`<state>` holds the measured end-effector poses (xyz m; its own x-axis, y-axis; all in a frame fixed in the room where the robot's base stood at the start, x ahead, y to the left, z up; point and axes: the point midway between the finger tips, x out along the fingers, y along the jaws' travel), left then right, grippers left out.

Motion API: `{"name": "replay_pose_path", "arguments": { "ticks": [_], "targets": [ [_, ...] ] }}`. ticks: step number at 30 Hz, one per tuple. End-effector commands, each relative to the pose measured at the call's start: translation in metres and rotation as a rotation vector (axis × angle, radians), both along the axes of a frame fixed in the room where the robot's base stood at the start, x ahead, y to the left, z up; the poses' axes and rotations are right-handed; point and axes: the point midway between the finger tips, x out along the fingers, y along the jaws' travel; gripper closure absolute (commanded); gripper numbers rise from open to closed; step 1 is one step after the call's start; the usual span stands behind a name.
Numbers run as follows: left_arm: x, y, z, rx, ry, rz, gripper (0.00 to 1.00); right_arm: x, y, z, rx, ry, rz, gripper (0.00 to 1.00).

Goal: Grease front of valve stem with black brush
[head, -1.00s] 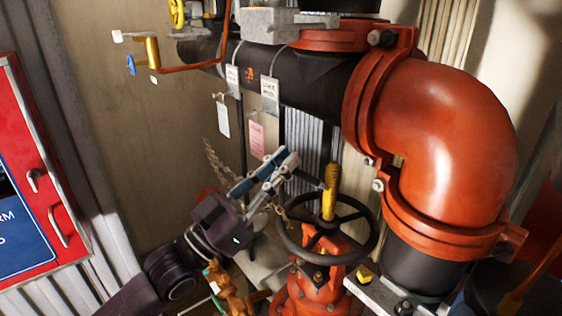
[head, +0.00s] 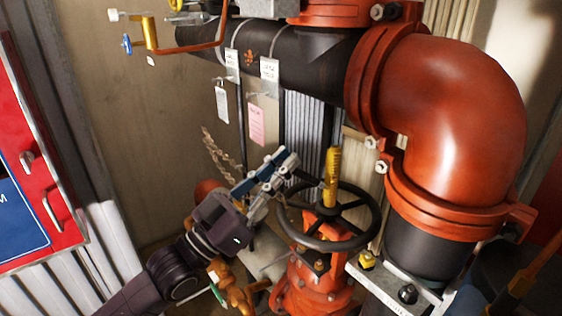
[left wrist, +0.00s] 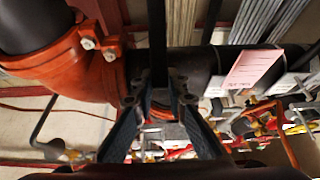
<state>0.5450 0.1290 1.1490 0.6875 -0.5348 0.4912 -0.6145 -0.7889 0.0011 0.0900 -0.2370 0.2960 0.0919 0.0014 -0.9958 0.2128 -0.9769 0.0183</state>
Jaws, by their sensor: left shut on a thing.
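The valve stem (head: 332,180) is yellow and stands upright from the middle of a black handwheel (head: 308,241) on a red valve body (head: 312,292). My left gripper (head: 280,168) is shut, left of the stem and above the wheel's left rim. The black brush (head: 308,180) shows as a short dark piece reaching from the fingers towards the stem. I cannot tell if its tip touches the stem. In the left wrist view, a black bar (left wrist: 157,50), seemingly the brush, stands between the two fingers.
A large red pipe elbow (head: 450,120) stands close on the right. A black pipe (head: 300,68) with hanging tags (head: 257,124) crosses above. A chain (head: 215,148) hangs behind. A red cabinet (head: 55,175) stands at the left.

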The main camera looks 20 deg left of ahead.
Motion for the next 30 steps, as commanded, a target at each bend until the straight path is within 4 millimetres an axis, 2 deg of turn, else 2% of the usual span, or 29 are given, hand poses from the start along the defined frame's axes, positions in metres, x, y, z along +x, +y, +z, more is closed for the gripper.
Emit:
{"name": "replay_pose_path", "arguments": {
  "ticks": [11,22,26,30],
  "targets": [
    [0.0,0.0,-0.004,0.001,0.001,0.0,1.0,0.0,0.002,-0.002,0.002,-0.001,0.0,0.29],
    [-0.001,0.001,-0.027,0.001,0.001,0.0,1.0,-0.001,0.008,-0.02,0.009,0.0,0.0,0.29],
    [-0.001,0.001,-0.03,0.001,0.001,0.0,1.0,-0.002,0.014,-0.021,0.017,0.002,0.002,0.29],
    [-0.001,0.001,-0.029,0.001,0.001,0.0,1.0,-0.002,0.012,-0.02,0.014,0.001,0.002,0.29]
  ]
}}
